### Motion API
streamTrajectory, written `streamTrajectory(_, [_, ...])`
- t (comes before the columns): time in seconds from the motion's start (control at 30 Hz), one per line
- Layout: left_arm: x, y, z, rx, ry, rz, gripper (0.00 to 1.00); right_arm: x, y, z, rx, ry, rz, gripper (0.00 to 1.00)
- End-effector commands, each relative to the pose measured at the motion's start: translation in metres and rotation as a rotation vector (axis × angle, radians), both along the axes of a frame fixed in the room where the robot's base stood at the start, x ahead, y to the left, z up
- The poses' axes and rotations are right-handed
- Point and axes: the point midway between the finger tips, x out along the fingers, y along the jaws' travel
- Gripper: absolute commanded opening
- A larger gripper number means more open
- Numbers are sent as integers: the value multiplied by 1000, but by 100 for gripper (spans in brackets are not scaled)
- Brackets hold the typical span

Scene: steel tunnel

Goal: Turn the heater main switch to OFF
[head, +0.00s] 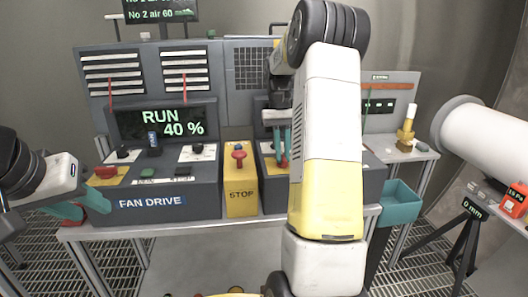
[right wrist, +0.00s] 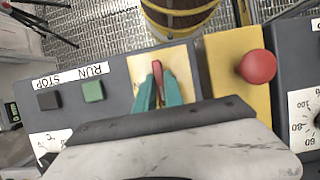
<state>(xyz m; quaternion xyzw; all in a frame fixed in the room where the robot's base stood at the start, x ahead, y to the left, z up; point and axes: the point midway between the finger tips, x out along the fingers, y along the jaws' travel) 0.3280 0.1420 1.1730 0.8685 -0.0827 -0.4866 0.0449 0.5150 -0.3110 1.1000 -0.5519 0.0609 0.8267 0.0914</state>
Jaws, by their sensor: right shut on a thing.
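The heater main switch is a red handle (head: 284,163) on a yellow plate, on the dark console right of the yellow STOP box. My right gripper (head: 278,147) reaches down over it with teal fingers. In the right wrist view the red handle (right wrist: 157,71) stands between the fingertips (right wrist: 158,88), which are shut on it. Its plate (right wrist: 180,60) shows around it, but I cannot read its position marks. My left gripper (head: 80,206) is at the far left, by the front corner of the FAN DRIVE console, its teal fingers apart and empty.
A red STOP knob (head: 238,155) stands on a yellow box (head: 240,190), close beside my right gripper. The fan display (head: 165,123) reads RUN 40 %. A green button (right wrist: 93,91) and a dark one (right wrist: 48,100) are near the switch. My right arm hides part of the heater console.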

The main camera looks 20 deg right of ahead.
Motion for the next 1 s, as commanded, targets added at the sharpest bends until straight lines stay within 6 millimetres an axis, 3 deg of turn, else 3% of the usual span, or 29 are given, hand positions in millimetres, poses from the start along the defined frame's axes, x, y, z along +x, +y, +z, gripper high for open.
streamTrajectory(0.17, [0,0,0,0,0,0,36,1,-1,1,-3,-5,2,0])
streamTrajectory(0.2, [0,0,0,0,0,0,36,1,-1,1,-3,-5,2,15])
streamTrajectory(0.3, [0,0,0,0,0,0,36,1,0,1,-1,-4,1,34])
streamTrajectory(0.67, [0,0,0,0,0,0,36,2,0,3,0,-2,0,35])
streamTrajectory(1.0, [0,0,0,0,0,0,36,22,-5,51,-2,-6,0,35])
